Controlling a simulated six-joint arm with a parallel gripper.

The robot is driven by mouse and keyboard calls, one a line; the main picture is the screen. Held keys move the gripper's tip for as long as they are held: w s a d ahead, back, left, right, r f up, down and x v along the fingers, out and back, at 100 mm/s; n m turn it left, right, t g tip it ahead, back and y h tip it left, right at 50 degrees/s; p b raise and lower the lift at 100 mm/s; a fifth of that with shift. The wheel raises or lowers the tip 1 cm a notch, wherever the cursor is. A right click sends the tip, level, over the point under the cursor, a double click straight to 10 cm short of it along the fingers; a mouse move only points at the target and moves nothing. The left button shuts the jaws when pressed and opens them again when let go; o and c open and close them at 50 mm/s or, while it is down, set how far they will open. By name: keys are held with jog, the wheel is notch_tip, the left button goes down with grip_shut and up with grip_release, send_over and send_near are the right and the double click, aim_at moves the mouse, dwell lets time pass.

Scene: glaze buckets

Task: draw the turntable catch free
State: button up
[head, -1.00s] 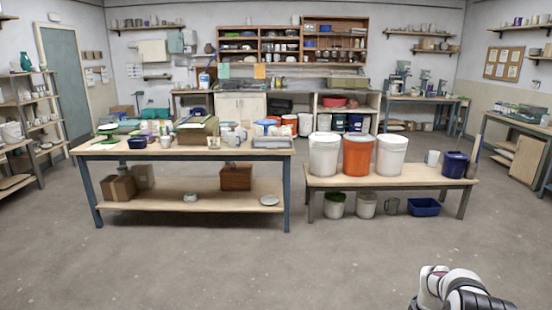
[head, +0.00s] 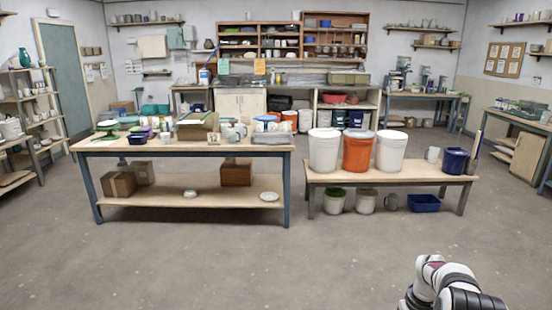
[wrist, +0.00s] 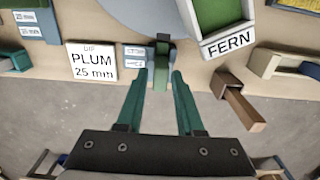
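In the wrist view, a grey round turntable (wrist: 130,10) is cut off by the top edge. A narrow green catch (wrist: 161,75) with a dark top end sticks out from below it toward me over the table's edge. My gripper (wrist: 160,75) is open, with its two green fingers on either side of the catch. I cannot tell whether either finger touches it. The gripper's fingers do not show in the head view, where only my wrist links are at the bottom right.
A green tray with a FERN label (wrist: 229,40) is right of the catch, and a brown block (wrist: 238,102) juts over the edge. In the head view, open floor (head: 250,260) lies before two benches.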

jog(key=shift+o, duration=0.4)
jog(key=shift+r, duration=0.1)
notch_tip(320, 180, up, 6)
jog(key=shift+r, duration=0.15)
jog(key=shift+s+a+r, duration=0.1)
jog(key=shift+r, duration=0.25)
jog(key=s+a+r+m+y, duration=0.1)
jog(key=s+a+r+m, duration=0.1)
jog(key=s+a+r, duration=0.55)
jog(key=s+a+r+m, duration=0.1)
jog(key=s+a+r, duration=0.4)
jog(key=s+a, duration=0.4)
jog(key=s+a+f+m, duration=0.1)
jog(key=s+a, duration=0.3)
jog(key=s, duration=0.4)
jog(key=s+a+f+m, duration=0.1)
jog(key=s+a, duration=0.3)
jog(key=s, duration=0.4)
jog(key=shift+s+a+f+m+y, duration=0.2)
jog(key=shift+a+m+y, duration=0.1)
jog(key=shift+a+y, duration=0.1)
